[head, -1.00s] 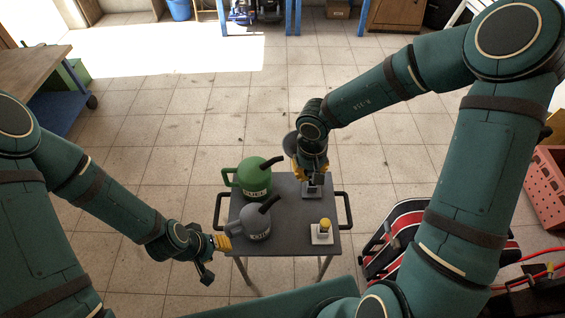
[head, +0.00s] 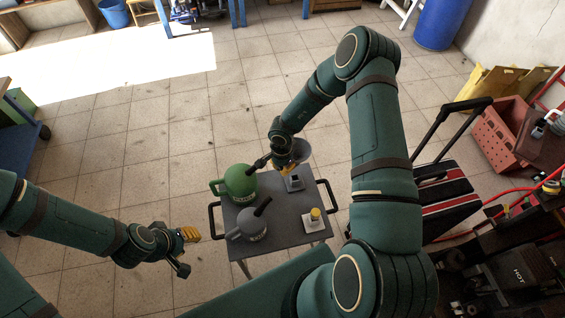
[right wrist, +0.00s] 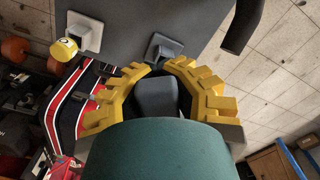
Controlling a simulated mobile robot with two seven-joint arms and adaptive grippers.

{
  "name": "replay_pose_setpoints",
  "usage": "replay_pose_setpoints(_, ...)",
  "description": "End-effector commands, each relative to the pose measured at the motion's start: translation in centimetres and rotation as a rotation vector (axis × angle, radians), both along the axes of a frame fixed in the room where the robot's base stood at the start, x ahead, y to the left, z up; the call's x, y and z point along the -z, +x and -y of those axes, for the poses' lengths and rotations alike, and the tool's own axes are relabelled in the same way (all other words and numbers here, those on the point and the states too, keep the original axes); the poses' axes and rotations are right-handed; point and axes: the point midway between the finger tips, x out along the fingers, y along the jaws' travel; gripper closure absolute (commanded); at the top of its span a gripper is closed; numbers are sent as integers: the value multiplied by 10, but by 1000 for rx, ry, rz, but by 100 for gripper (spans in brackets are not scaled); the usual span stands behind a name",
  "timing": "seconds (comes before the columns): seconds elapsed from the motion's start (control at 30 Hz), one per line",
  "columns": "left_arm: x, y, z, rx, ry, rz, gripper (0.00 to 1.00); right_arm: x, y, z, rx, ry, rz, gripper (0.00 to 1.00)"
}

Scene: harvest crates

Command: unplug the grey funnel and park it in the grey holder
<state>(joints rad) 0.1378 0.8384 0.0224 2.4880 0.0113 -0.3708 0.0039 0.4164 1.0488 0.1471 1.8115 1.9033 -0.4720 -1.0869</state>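The grey funnel (head: 304,149) shows as a cone beside my right gripper (head: 286,168), above the back of the table. In the right wrist view the yellow fingers (right wrist: 154,72) close around a dark grey part of the funnel (right wrist: 155,98); its cone is hidden there. The grey holder (head: 294,184) sits at the table's back right, just below the gripper. In the right wrist view the holder (right wrist: 165,50) lies just past the fingertips, apparently apart from the funnel. My left gripper (head: 190,234) hangs left of the table, apart from everything; its finger opening is unclear.
A white holder (head: 313,223) bears a yellow piece at the front right. A striped case (head: 448,195) stands right of the table.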

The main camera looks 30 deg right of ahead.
Motion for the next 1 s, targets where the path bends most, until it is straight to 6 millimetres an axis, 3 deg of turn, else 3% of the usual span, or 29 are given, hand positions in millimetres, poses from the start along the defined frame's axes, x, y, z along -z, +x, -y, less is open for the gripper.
replay_pose_setpoints(0.73,-14,0,-1,-2,-1,2,62,6,-1,1,53,-5,-2,100)
replay_pose_setpoints(1.0,4,1,0,-1,1,0,62,31,-1,2,53,-6,-2,100)
